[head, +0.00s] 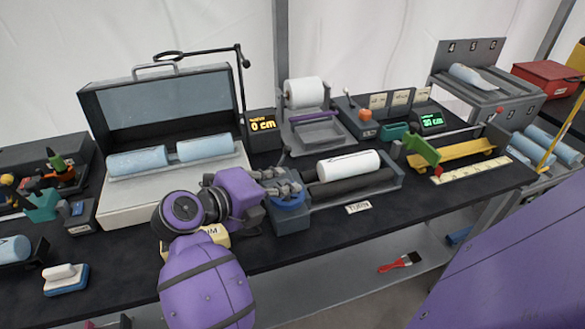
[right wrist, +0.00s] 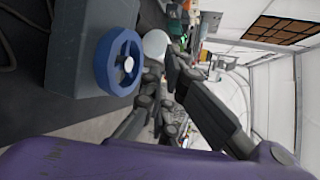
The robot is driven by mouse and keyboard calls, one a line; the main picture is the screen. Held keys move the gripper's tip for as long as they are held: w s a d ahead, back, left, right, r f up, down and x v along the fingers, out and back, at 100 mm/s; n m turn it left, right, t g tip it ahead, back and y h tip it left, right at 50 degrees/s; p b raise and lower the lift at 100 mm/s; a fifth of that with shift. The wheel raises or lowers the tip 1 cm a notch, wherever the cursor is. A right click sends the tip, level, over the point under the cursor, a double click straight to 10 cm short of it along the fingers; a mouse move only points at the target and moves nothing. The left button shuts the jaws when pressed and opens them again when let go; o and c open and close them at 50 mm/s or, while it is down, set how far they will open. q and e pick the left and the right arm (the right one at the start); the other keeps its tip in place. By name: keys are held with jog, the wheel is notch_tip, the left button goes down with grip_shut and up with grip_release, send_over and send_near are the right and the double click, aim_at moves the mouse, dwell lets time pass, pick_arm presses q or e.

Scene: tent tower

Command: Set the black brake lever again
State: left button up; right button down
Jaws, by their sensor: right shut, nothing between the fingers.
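My right gripper (head: 282,184) reaches in from the left with its fingers shut and empty, just above the blue handwheel (head: 290,198) of the roller unit. A thin dark upright lever (head: 285,153), which looks like the black brake lever, stands right behind the fingers; its lower part is hidden. I cannot tell whether the fingers touch it. In the right wrist view the gripper (right wrist: 165,72) is beside the blue handwheel (right wrist: 120,62), and the lever cannot be made out there. The white roll (head: 348,165) lies on the dark rollers (head: 352,186). My left gripper is not in view.
An open grey case (head: 165,100) with light blue rolls stands behind left. A display reading 0 cm (head: 263,124) and a paper-roll stand (head: 306,110) are behind the gripper. A yellow trough (head: 455,153) lies to the right. A red brush (head: 400,262) lies on the lower shelf.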

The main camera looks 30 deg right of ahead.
aim_at(283, 160)
jog(key=b+x, duration=0.2)
jog(key=x, duration=0.7)
jog(key=shift+d+f, duration=0.2)
jog(key=shift+d, duration=0.05)
jog(key=w, duration=0.2)
jog(key=a, duration=0.1)
jog(key=shift+w+r+b, duration=0.35)
jog(key=shift+w, duration=0.05)
jog(key=shift+w+a+r, duration=0.1)
jog(key=shift+w+a, duration=0.1)
jog(key=shift+w, duration=0.05)
jog(key=shift+w+r, duration=0.15)
pick_arm(q)
jog(key=f, duration=0.3)
jog(key=shift+s+d, duration=0.1)
jog(key=shift+s, duration=0.25)
jog(key=shift+s+f, duration=0.1)
jog(key=shift+s, duration=0.15)
